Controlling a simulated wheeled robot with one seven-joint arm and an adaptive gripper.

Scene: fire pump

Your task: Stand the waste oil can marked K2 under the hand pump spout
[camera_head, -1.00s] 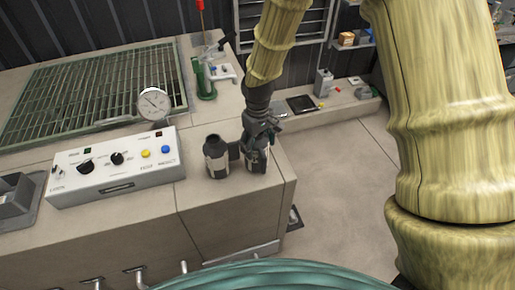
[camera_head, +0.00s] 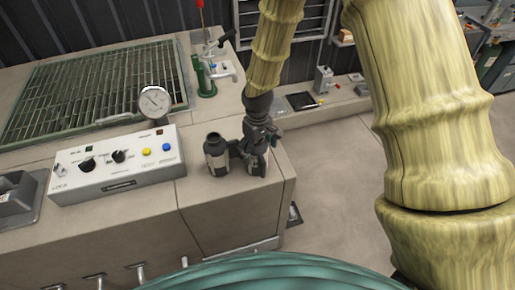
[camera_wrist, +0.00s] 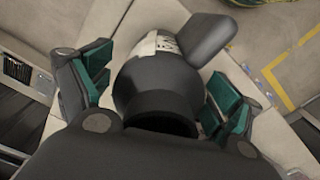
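Two dark cans with pale labels stand upright near the counter's right end: a left can (camera_head: 216,157) and a right can (camera_head: 256,166). The lettering is too small to read, so I cannot tell which is K2. My gripper (camera_head: 257,145) is at the right can and hides part of it. In the wrist view, my gripper (camera_wrist: 160,95) has its green-padded fingers apart on either side of a dark can (camera_wrist: 150,80), with slim gaps. The green hand pump (camera_head: 206,80) stands behind the cans, its pale spout (camera_head: 224,73) pointing right.
A white control box (camera_head: 115,165) with knobs and buttons stands left of the cans, a round gauge (camera_head: 154,102) behind it. A green grating (camera_head: 90,90) covers the back left. A low ledge (camera_head: 340,100) holds small items at right. Counter between cans and pump is clear.

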